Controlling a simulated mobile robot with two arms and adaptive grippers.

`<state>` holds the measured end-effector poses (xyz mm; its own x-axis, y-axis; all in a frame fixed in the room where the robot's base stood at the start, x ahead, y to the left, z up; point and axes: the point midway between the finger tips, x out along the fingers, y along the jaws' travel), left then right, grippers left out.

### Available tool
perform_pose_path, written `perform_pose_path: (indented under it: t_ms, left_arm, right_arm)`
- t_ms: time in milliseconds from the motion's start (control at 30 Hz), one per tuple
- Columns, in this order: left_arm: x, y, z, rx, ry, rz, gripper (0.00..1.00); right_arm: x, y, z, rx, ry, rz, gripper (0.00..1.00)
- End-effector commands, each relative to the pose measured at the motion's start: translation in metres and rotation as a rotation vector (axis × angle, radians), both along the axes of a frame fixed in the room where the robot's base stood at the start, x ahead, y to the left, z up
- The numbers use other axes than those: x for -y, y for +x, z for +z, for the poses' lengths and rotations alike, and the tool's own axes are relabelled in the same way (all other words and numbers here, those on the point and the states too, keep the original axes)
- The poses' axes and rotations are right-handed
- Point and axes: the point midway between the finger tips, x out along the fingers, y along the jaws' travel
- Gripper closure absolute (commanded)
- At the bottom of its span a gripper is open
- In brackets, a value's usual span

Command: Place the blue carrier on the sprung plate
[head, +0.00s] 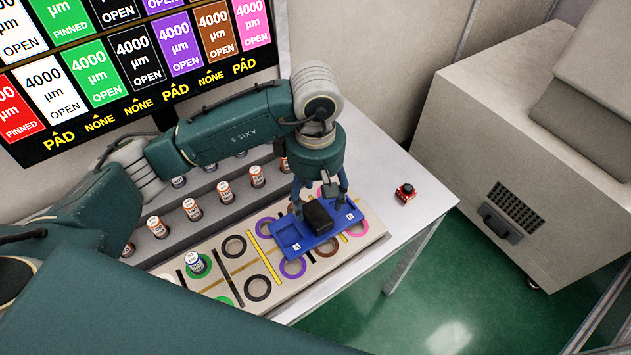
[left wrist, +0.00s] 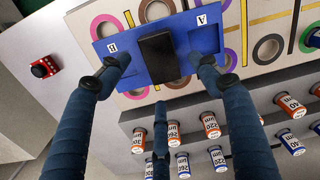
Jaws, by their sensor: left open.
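The blue carrier (head: 289,237) has a black block-shaped grip in its middle and white labels A and B. It lies over the coloured rings of a beige board (head: 205,278); I cannot tell whether it rests flat on it. My left gripper (head: 322,207) is above the carrier, fingers spread and pointing down around the black grip. In the left wrist view, the carrier (left wrist: 207,38) lies beyond the open fingers (left wrist: 158,72), with a gap on each side of the grip. I cannot identify the sprung plate for certain. My right gripper is not in view.
Small labelled canisters (head: 191,208) stand on a grey stepped rack behind the board. One canister (head: 197,263) stands on the board. A red block with a black knob (head: 405,191) is at the table's right. A display (head: 130,50) stands behind, and a grey cabinet (head: 530,140) at right.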

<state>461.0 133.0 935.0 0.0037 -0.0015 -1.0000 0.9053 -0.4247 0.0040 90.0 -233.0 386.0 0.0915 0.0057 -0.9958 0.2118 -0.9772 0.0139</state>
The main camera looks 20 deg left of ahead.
Motion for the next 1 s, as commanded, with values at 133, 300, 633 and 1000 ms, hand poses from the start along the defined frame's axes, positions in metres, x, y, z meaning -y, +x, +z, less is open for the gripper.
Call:
perform_pose_path:
  t_ms: [133, 300, 633, 1000]
  left_arm:
    - [0.0, 0.001, 0.032, 0.007, 0.0, -0.003, 0.37]
    - [0.0, 0.001, 0.062, 0.005, 0.001, -0.001, 0.37]
    - [0.0, -0.001, 0.076, -0.001, 0.0, 0.0, 0.37]
    - [0.0, 0.0, 0.076, -0.001, 0.0, 0.0, 0.37]
  right_arm:
    - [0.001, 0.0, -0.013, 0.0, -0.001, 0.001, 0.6]
    - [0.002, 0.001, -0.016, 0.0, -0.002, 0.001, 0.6]
    - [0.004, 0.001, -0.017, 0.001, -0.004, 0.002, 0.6]
    - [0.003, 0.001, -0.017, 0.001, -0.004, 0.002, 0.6]
